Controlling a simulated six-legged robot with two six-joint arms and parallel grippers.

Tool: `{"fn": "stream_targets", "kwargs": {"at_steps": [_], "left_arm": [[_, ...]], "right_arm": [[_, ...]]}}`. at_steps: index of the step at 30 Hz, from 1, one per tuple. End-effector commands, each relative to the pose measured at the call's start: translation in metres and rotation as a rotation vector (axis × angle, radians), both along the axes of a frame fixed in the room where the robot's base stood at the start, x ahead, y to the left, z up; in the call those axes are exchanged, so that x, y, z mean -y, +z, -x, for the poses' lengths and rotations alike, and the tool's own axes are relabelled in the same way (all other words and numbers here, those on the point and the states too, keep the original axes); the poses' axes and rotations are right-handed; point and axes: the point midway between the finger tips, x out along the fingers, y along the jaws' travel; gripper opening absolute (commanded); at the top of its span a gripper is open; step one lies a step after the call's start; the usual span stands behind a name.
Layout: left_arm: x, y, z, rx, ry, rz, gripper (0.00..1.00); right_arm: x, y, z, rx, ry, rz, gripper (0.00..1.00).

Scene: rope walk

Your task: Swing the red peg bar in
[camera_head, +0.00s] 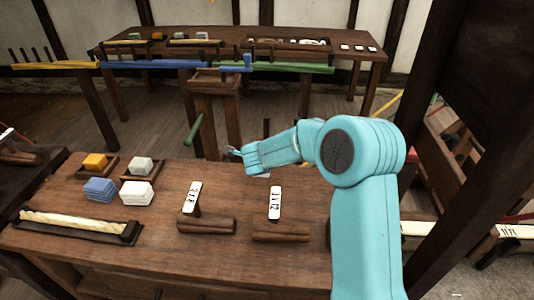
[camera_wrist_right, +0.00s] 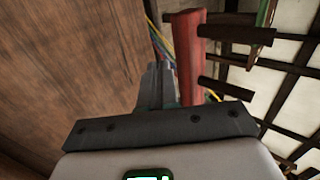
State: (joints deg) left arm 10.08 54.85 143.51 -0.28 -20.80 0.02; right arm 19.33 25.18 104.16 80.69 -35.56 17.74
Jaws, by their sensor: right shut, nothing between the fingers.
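A red bar (camera_wrist_right: 188,60) shows in the right wrist view, just right of my right gripper's fingers, with dark pegs (camera_wrist_right: 226,87) near it on its right. I cannot tell whether the fingers touch it. My right gripper (camera_wrist_right: 158,82) is shut and empty; the fingers stand together. In the head view my teal right arm reaches leftward over the front table, and its gripper (camera_head: 234,152) is small at the table's far edge. The red bar cannot be made out near the gripper in the head view. My left gripper is not in view.
A green handle (camera_head: 193,130) sticks out below. The front table (camera_head: 150,262) holds blocks, a rope tray (camera_head: 75,226) and two labelled stands. A dark post (camera_head: 470,120) rises at right.

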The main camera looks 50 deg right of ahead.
Motion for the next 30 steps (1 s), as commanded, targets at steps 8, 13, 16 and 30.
{"fn": "stream_targets", "kwargs": {"at_steps": [8,13,16,30], "left_arm": [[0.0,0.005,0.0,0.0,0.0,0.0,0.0],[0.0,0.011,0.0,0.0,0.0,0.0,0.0],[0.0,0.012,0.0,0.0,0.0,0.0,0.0],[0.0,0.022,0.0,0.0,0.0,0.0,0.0]], "right_arm": [[0.036,-0.028,-0.028,0.001,-0.004,-0.001,0.0],[0.051,-0.029,-0.041,0.0,-0.001,0.0,0.0],[0.056,-0.03,-0.045,0.001,-0.001,0.0,0.0],[0.06,-0.026,-0.049,-0.001,0.0,-0.001,0.0]]}}
